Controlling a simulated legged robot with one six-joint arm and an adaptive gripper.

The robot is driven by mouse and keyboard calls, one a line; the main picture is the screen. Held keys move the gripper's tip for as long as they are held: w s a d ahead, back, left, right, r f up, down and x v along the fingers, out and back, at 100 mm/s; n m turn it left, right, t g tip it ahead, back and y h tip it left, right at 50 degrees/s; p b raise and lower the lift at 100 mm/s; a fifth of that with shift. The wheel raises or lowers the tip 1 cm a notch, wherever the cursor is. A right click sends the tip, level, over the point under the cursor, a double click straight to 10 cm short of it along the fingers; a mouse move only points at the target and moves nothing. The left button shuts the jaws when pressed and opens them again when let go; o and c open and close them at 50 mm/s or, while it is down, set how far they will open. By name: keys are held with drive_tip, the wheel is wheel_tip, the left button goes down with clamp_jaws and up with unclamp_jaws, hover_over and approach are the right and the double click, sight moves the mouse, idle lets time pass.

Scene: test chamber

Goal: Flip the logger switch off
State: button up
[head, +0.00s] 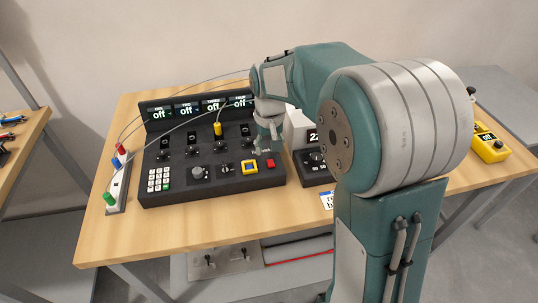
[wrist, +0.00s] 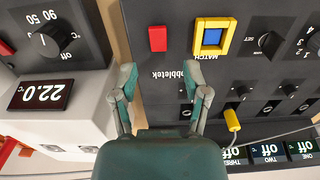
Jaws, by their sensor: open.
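No switch with a readable logger label shows, so I cannot tell which one it is. A black console (head: 215,188) has several small toggle switches and displays reading off; it shows upside down in the wrist view (wrist: 175,70). A yellow plug (head: 217,129) stands in the console, also in the wrist view (wrist: 232,120). A metal plate (head: 236,262) with two toggle levers sits below the table edge. My gripper (head: 268,142) is open and empty above the console's right part. In the wrist view its fingers (wrist: 163,88) are spread, below the red button (wrist: 158,38).
A blue button in a yellow frame (head: 250,167) is on the console. A dial unit (head: 316,160) and white box reading 22.0 (wrist: 46,95) stand to its right in the head view. A yellow box (head: 489,147) sits far right.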

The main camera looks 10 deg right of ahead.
sight(269, 160)
wheel_tip(269, 160, up, 8)
drive_tip(key=shift+w, duration=0.1)
idle(0.4)
